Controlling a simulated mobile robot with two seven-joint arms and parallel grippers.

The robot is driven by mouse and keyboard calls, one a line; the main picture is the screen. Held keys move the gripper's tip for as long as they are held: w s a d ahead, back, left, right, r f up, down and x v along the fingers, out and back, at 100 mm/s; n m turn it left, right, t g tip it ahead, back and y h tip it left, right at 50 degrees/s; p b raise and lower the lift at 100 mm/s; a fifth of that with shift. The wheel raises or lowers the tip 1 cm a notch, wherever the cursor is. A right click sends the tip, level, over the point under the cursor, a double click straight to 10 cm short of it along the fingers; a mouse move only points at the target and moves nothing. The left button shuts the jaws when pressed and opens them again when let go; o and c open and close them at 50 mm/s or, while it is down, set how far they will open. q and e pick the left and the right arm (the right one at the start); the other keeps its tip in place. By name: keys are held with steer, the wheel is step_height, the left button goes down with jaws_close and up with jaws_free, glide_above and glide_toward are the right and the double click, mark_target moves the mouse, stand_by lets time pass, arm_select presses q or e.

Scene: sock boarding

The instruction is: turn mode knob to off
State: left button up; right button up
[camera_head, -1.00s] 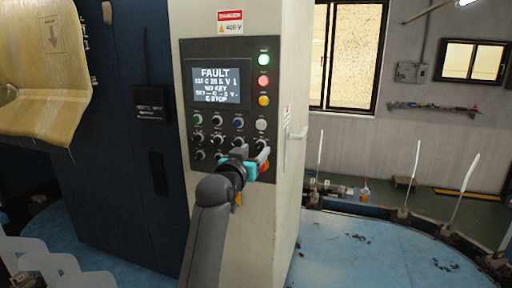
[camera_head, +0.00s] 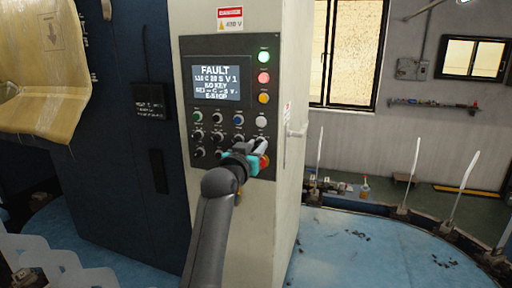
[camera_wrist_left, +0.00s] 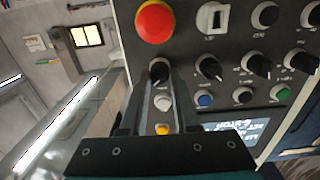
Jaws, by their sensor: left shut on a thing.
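The control panel (camera_head: 188,60) is on the front of a pale cabinet, with small knobs and buttons below its screen. My left gripper (camera_head: 259,148) is at the panel's lower right. In the left wrist view, my left gripper (camera_wrist_left: 158,76) has its two fingers on either side of a black knob (camera_wrist_left: 158,69), shut on it. This knob sits between a white button (camera_wrist_left: 163,102) and a red mushroom button (camera_wrist_left: 155,21). I cannot read its label, so I cannot confirm that it is the mode knob. My right gripper is not in view.
A key switch (camera_wrist_left: 212,18) is beside the red button, and several other black knobs (camera_wrist_left: 208,66) are close by. Green, red and amber lamps (camera_head: 264,78) line the panel's right edge.

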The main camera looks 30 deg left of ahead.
arm_select(q)
jaws_close()
steer(key=shift+n, duration=0.3)
steer(key=n, duration=0.4)
steer(key=shift+n, duration=2.1)
steer(key=o, duration=0.8)
jaws_free()
steer(key=shift+c, duration=0.2)
steer(key=shift+a, duration=0.1)
